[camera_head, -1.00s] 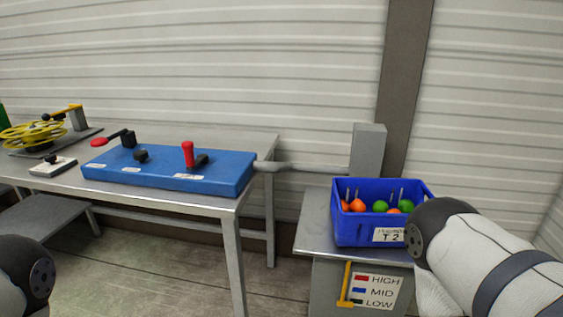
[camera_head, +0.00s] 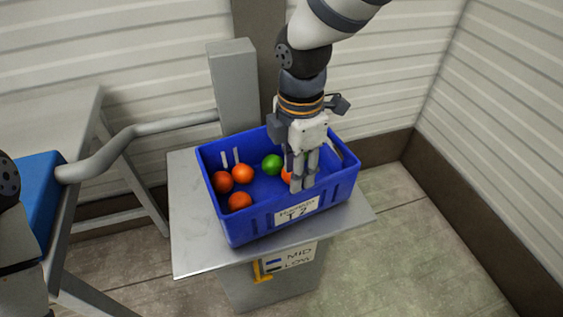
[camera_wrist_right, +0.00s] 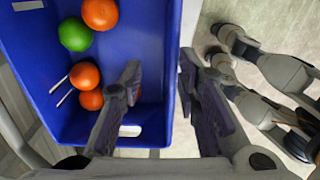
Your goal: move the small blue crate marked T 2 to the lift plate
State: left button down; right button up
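The small blue crate (camera_head: 238,223) marked T 2 sits on the grey lift plate (camera_head: 190,255), its label facing me. It holds several orange balls and a green one (camera_head: 272,165). My right gripper (camera_head: 304,183) points down at the crate's near wall, right of the middle. In the right wrist view the crate (camera_wrist_right: 150,25) fills the left half. There the right gripper's (camera_wrist_right: 160,90) fingers are apart, one inside the crate and one outside, with the wall between them. A gap shows between the inner finger and the wall. My left gripper is out of view.
A grey post (camera_head: 235,85) stands behind the plate, joined by a grey pipe (camera_head: 145,130) to the blue box (camera_head: 42,195) on the table at left. A level sign (camera_head: 290,257) and yellow pointer (camera_head: 262,270) are below the plate. Floor at right is clear.

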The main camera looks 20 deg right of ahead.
aim_at(295, 220)
jog(key=f, duration=0.3)
jog(key=s+f, duration=0.1)
jog(key=f, duration=0.3)
jog(key=f+b, duration=0.1)
jog(key=f, duration=0.3)
jog(key=shift+s, duration=0.3)
jog(key=shift+r, duration=0.1)
jog(key=shift+c, duration=0.2)
grip_shut()
jog(key=shift+w, duration=0.15)
